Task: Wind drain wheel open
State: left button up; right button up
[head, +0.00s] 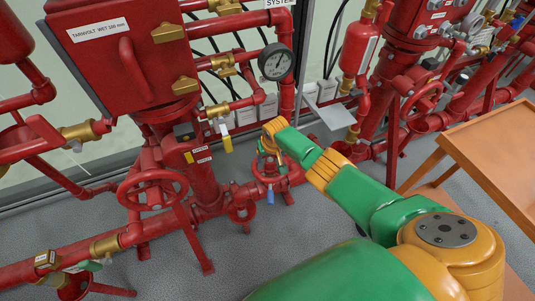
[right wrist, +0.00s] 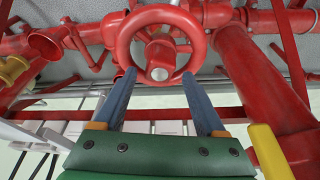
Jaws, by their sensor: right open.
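A small red handwheel (right wrist: 126,45) with a pale central hub fills the top middle of the right wrist view. In the head view a red wheel (head: 268,178) shows low on the pipework, partly hidden by my right gripper (head: 268,155). In the right wrist view my right gripper (right wrist: 157,76) is open, its two blue-grey fingers apart. The fingertips lie at the near rim of the wheel, one on each side; I cannot tell whether they touch it. My left gripper is not in view. Which wheel is the drain wheel is not labelled.
A larger red handwheel (head: 152,189) stands left of my gripper, by a thick red riser. An orange-brown table (head: 495,150) is at the right.

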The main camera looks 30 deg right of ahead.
jog(key=shift+f+m+h+b, duration=0.2)
jog(key=shift+m+h+b, duration=0.1)
jog(key=shift+m, duration=1.2)
